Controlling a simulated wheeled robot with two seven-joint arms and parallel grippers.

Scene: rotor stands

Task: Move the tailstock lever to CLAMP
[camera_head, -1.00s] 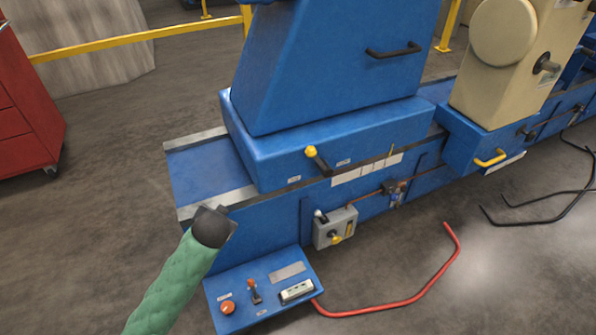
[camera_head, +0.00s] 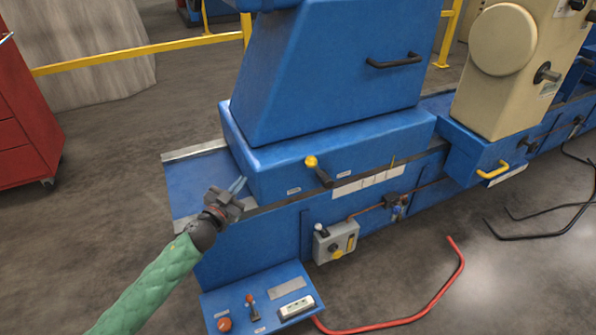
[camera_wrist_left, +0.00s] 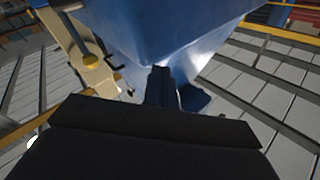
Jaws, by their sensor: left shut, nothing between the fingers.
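A black lever with a yellow knob (camera_head: 317,171) sits on the front face of the blue base under the tall blue housing (camera_head: 330,75). Its knob end points up and left, and small white labels lie on either side; their words are too small to read. My left gripper (camera_head: 238,185) is shut and empty, left of the lever and clearly apart from it, near the left end of the blue base. In the left wrist view its dark fingers (camera_wrist_left: 160,86) show against the blue housing. My right gripper is not in view.
Below the lever are a grey switch box (camera_head: 336,241) and a blue control panel (camera_head: 258,299) with an orange knob and a small stick. A red hose (camera_head: 450,285) lies on the floor. A cream unit (camera_head: 503,75) with a yellow handle stands right. A red cabinet (camera_head: 25,130) is far left.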

